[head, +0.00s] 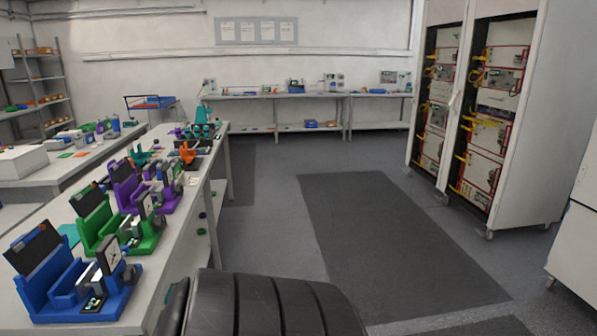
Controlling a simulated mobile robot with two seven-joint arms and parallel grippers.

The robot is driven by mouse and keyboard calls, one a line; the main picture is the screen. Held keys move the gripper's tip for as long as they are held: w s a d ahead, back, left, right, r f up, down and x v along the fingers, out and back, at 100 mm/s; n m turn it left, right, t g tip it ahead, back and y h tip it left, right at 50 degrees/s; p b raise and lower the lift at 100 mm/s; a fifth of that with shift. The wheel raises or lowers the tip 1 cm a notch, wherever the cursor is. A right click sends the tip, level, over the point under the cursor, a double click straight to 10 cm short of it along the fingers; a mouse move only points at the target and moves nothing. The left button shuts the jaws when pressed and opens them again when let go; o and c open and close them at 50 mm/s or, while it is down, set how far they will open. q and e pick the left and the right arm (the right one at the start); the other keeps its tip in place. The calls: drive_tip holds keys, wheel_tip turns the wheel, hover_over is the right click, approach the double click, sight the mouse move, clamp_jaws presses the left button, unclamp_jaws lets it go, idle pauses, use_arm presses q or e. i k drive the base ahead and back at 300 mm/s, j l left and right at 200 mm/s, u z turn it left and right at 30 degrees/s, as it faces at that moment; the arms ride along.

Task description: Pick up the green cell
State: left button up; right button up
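I cannot make out a green cell for certain. A green fixture (148,243) with a raised dark panel stands on the long white bench (190,250) at the left. A blue fixture (95,305) stands in front of it, and a purple fixture (125,183) stands behind it. Any cell inside these fixtures is too small to tell. Neither of my grippers shows; only a dark ribbed part of my own body is at the bottom middle.
Open racks with red frames and yellow cables (490,130) stand at the right. A back bench (300,95) runs along the far wall. A shelf (40,80) is at the far left. The floor with its dark mat (385,240) is clear.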

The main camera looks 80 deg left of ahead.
sight(177, 170)
drive_tip(key=j+u, duration=0.1)
drive_tip(key=u, duration=1.45)
drive_tip(key=i+j+u, duration=0.15)
drive_tip(key=u, duration=0.3)
drive_tip(key=i+j+u, duration=0.1)
drive_tip(key=u, duration=0.35)
drive_tip(key=i+u, duration=0.5)
drive_tip(key=u, duration=0.35)
drive_tip(key=i+l+u, duration=0.3)
drive_tip(key=i+l, duration=0.2)
drive_tip(key=i, duration=0.3)
drive_tip(key=i+l+u, duration=0.3)
drive_tip(key=i+l, duration=0.35)
drive_tip(key=i, duration=0.1)
